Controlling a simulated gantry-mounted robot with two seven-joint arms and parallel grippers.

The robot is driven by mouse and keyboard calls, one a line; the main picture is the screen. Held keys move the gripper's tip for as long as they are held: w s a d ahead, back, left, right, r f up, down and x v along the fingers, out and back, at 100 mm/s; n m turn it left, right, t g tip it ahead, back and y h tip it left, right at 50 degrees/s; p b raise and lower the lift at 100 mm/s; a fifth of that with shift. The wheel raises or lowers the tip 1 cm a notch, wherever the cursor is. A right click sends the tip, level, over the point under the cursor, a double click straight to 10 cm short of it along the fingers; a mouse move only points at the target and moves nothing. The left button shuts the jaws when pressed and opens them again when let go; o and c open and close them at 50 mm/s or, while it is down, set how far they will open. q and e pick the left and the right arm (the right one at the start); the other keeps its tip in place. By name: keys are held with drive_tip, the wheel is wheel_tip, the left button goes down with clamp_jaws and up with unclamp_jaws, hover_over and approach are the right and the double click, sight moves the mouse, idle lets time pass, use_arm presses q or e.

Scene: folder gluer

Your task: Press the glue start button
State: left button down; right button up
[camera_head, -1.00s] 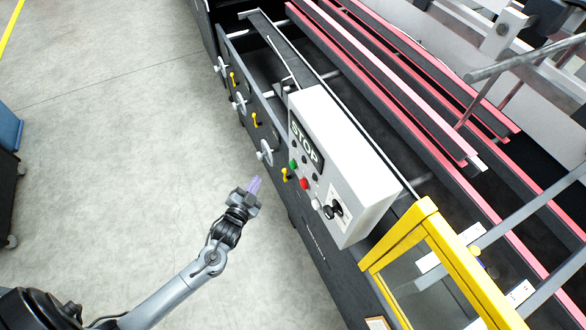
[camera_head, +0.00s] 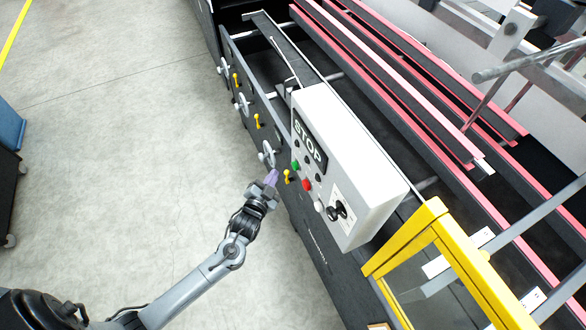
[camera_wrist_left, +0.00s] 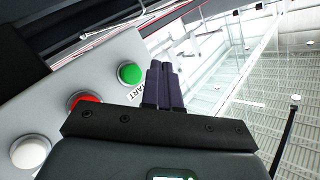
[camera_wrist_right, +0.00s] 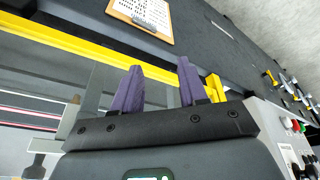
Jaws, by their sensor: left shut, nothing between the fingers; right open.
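The white control box (camera_head: 375,185) carries a STOP display and a row of buttons on its front. The green button (camera_head: 295,165) sits above the red button (camera_head: 307,185); in the left wrist view the green button (camera_wrist_left: 130,73) has a label ending in "ART" beside it. My left gripper (camera_head: 272,177) is shut and empty, just left of the green button in the head view. In the left wrist view its purple fingertips (camera_wrist_left: 164,66) are right of the green button, with no contact visible. My right gripper (camera_wrist_right: 160,78) is open and empty in the right wrist view; the head view does not show it.
A white button (camera_head: 319,206) and a black knob (camera_head: 337,211) are lower on the box. A yellow-framed guard (camera_head: 432,230) stands at the right.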

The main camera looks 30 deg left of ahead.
sight(295, 166)
use_arm(q)
drive_tip(key=w, duration=0.1)
drive_tip(key=w+d, duration=0.1)
drive_tip(key=shift+w+d, duration=0.3)
drive_tip(key=shift+w, duration=0.1)
idle(1.0)
idle(0.7)
drive_tip(key=shift+w+d, duration=0.15)
drive_tip(key=shift+w+d, duration=0.1)
drive_tip(key=shift+w, duration=0.15)
idle(0.5)
